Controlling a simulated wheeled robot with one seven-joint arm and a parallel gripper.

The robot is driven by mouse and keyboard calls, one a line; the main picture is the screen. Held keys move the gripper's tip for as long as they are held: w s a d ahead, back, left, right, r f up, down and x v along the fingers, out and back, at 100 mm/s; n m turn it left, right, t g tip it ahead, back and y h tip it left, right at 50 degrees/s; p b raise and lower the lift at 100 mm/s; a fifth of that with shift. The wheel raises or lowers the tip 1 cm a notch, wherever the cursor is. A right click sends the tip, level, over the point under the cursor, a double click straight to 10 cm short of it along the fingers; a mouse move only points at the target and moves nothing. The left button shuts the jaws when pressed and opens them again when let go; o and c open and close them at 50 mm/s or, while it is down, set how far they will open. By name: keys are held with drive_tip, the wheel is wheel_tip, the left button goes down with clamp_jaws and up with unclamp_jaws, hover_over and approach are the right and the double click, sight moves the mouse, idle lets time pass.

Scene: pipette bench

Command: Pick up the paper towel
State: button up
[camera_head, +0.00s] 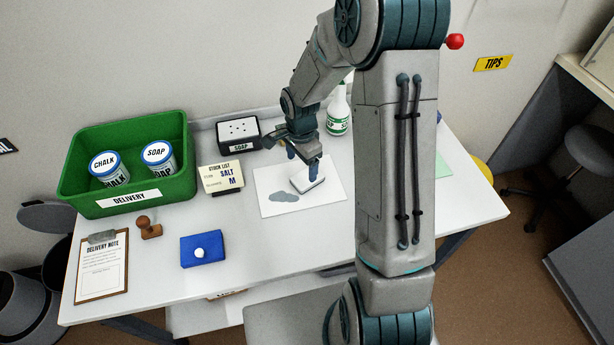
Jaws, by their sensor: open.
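The paper towel (308,183) looks like a small white folded pad. It lies on a white sheet (328,203) on the table, just right of a grey-blue wet-looking patch (285,197). My gripper (303,164) is over the towel with its fingers pointing down. One blue fingertip reaches down to the towel, and the other shows at its far left side. The jaws are open. I cannot tell whether the fingers touch the towel.
Behind my gripper stand a black-and-white soap box (238,133) and a spray bottle (338,112). To the left are a stock list card (221,178), a green delivery bin (128,190) with two tubs, a stamp (149,228), a blue box (201,250) and a clipboard (101,266). The front table middle is clear.

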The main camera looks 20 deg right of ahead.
sight(303, 179)
drive_tip(key=shift+s+f+p, duration=0.2)
drive_tip(key=shift+f+p, duration=0.15)
drive_tip(key=shift+f, duration=1)
drive_tip(key=shift+s+f+p, duration=0.15)
drive_tip(key=shift+f+p, duration=0.2)
drive_tip(key=shift+f, duration=1)
drive_tip(key=c, duration=1.1)
drive_tip(key=shift+r, duration=0.15)
drive_tip(key=shift+c, duration=0.2)
drive_tip(key=shift+r, duration=0.55)
drive_tip(key=r, duration=0.1)
drive_tip(key=d+r+b, duration=0.1)
drive_tip(key=r, duration=0.1)
drive_tip(key=shift+r, duration=0.1)
drive_tip(key=s+d+r+b, duration=0.1)
drive_tip(key=s+d+r, duration=0.1)
drive_tip(key=d+r, duration=0.4)
drive_tip(key=d, duration=0.4)
drive_tip(key=shift+d+r+b, duration=0.25)
drive_tip(key=shift+d+b, duration=0.05)
drive_tip(key=shift+b, duration=0.05)
